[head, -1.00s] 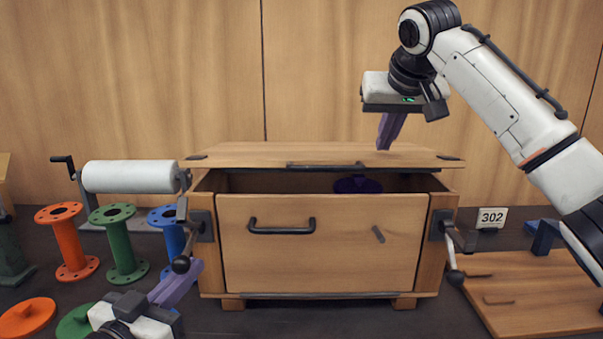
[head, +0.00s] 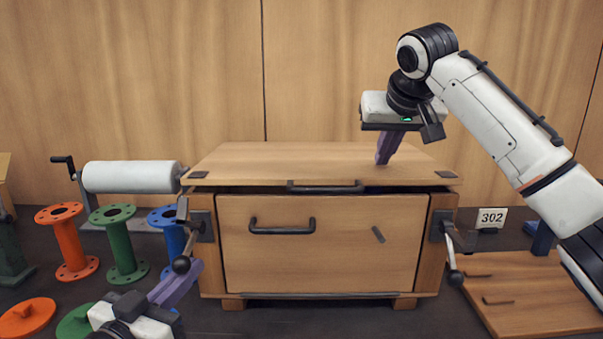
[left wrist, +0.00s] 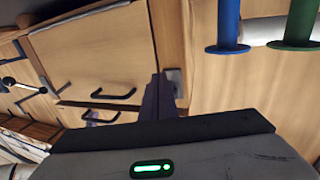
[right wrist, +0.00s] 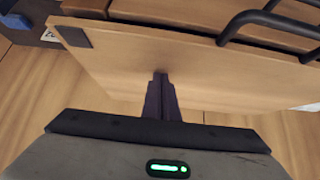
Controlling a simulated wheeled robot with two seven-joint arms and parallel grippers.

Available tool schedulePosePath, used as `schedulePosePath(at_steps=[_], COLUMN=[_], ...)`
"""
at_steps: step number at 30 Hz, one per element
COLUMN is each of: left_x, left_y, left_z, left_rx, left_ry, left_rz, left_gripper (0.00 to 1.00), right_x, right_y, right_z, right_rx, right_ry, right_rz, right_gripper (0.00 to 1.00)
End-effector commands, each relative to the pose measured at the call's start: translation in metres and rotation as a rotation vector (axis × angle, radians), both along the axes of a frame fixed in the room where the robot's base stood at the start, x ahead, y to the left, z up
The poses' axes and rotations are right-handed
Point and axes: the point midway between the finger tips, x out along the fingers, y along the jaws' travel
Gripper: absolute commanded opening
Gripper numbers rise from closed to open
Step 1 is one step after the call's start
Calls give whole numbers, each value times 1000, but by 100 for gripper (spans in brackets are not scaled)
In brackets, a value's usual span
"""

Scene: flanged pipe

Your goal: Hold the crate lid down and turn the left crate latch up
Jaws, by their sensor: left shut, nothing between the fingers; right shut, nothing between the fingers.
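The wooden crate (head: 322,245) stands in the middle of the head view. Its lid (head: 290,163) lies low over the top, with a narrow dark gap under its front edge. My right gripper (head: 382,162) is shut, its fingertips at the lid's top, right of the middle; the right wrist view also shows them against the lid (right wrist: 160,75). The left crate latch (head: 182,240) hangs down on the crate's left side, ending in a dark ball knob. My left gripper (head: 197,268) is shut and empty, its fingertips close beside that knob; contact is unclear. The right crate latch (head: 451,258) also hangs down.
Orange (head: 70,240), green (head: 121,243) and blue (head: 170,240) flanged spools stand left of the crate, near a white roll (head: 130,177). A wooden board (head: 530,290) and a 302 sign (head: 491,217) are at the right.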

Motion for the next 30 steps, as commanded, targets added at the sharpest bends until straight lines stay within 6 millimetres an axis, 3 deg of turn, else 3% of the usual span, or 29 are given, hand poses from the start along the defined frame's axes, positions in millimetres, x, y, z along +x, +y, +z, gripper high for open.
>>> schedulePosePath(at_steps=[14, 30], left_x=[0, 2], left_y=[0, 0], left_z=[1, 24], left_rx=[0, 0], left_ry=[-1, -4], left_rz=[0, 0], left_gripper=[0, 0], right_x=[0, 0], right_y=[-1, 0], right_z=[-14, -14], right_rx=[-2, -2], right_ry=[5, 6], right_rz=[-1, -1], right_gripper=[0, 0])
